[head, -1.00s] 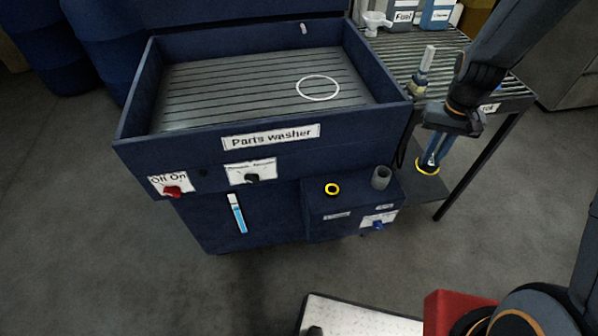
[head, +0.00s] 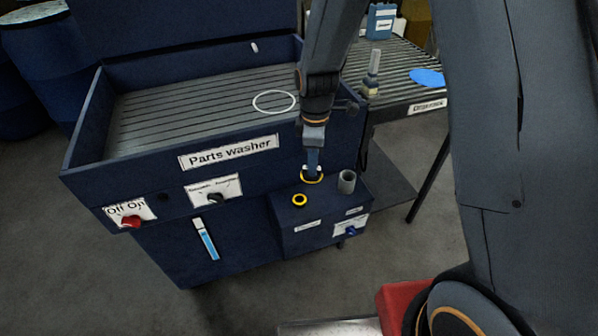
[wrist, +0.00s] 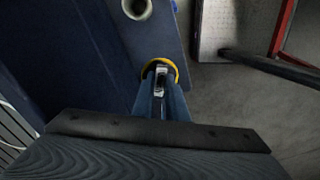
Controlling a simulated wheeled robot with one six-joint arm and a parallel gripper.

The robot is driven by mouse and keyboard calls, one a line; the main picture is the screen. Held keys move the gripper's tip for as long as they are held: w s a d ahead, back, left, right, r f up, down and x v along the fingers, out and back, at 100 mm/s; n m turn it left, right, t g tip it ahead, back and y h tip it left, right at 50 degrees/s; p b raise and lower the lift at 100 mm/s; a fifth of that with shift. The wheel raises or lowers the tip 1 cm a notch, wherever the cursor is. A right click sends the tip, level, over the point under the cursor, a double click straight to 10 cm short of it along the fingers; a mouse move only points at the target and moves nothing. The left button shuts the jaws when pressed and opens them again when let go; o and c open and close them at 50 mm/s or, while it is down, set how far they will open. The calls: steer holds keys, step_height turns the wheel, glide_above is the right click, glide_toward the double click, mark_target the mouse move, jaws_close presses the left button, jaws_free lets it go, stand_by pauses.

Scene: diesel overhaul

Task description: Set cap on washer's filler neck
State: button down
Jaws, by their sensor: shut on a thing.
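My gripper (head: 312,167) is shut on a cap with a yellow rim (head: 313,181), held at the front of the parts washer (head: 150,165). In the wrist view the cap (wrist: 176,70) sits between the fingertips (wrist: 160,82). A yellow-ringed round fitting (head: 300,200) is on top of the washer's small blue side box, just below and left of the cap in the head view. A grey open upright tube (head: 347,182) stands on the same box, right of the cap; the wrist view also shows this tube (wrist: 137,8). I cannot tell the cap's exact height above the box.
The washer basin's front wall (head: 225,152) rises close behind my gripper. A blue knob (head: 351,231) is on the box front. Floor is open in front.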

steer(key=a+f+n+b, duration=0.1)
steer(key=f, duration=0.1)
steer(key=a+f+n+b, duration=0.1)
steer(key=f+n+b, duration=0.1)
steer(key=a+f+n+b, duration=0.1)
steer(key=f+n+b, duration=0.1)
steer(key=shift+s+a+f, duration=0.25)
steer(key=shift+a+f, duration=0.05)
steer(key=shift+f, duration=0.1)
steer(key=shift+f+b, duration=0.35)
steer(key=shift+f, duration=0.45)
steer(key=shift+d+f, duration=0.1)
steer(key=shift+f, duration=0.4)
stand_by(1.0)
stand_by(0.5)
steer(key=c, duration=1.7)
jaws_free()
steer(key=shift+r, duration=3.95)
